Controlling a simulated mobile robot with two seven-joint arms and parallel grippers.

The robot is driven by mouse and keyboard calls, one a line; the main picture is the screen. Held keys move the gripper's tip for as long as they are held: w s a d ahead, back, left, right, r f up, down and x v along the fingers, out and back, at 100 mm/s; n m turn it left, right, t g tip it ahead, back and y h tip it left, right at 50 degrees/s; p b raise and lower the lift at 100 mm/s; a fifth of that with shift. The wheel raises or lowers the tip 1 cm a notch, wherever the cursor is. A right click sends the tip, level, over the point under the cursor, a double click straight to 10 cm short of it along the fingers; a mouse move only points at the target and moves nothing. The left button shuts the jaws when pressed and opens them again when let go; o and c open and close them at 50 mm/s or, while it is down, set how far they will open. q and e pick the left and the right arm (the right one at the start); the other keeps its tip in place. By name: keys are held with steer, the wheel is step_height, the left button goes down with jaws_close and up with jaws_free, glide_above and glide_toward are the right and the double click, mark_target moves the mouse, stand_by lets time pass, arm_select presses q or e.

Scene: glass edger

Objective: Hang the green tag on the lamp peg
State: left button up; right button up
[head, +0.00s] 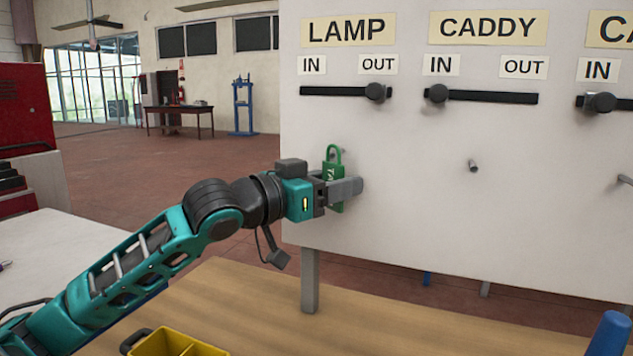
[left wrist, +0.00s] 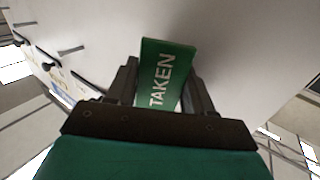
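The green tag (head: 333,183) is a padlock-shaped piece with a loop at its top, upright in front of the white board below the LAMP label (head: 348,29). In the left wrist view the tag (left wrist: 166,75) reads TAKEN and fills the gap between the fingers. My left gripper (head: 345,188) is shut on the tag, its fingertips close to the board. I cannot tell whether the loop is around a peg. My right gripper is not in view.
The board carries a bare peg (head: 473,166) under the CADDY label (head: 488,27). The LAMP slider knob (head: 375,92) is at OUT; the CADDY knob (head: 438,94) is at IN. A yellow bin (head: 165,345) and a blue object (head: 610,335) stand on the wooden table (head: 400,325).

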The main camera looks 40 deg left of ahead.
arm_select(q)
steer(key=shift+o, duration=0.6)
steer(key=shift+a+b, duration=0.45)
steer(key=shift+b, duration=0.1)
steer(key=b+v, duration=0.3)
steer(key=v, duration=0.9)
steer(key=shift+s+d+b, duration=0.3)
steer(key=shift+s+b, duration=0.1)
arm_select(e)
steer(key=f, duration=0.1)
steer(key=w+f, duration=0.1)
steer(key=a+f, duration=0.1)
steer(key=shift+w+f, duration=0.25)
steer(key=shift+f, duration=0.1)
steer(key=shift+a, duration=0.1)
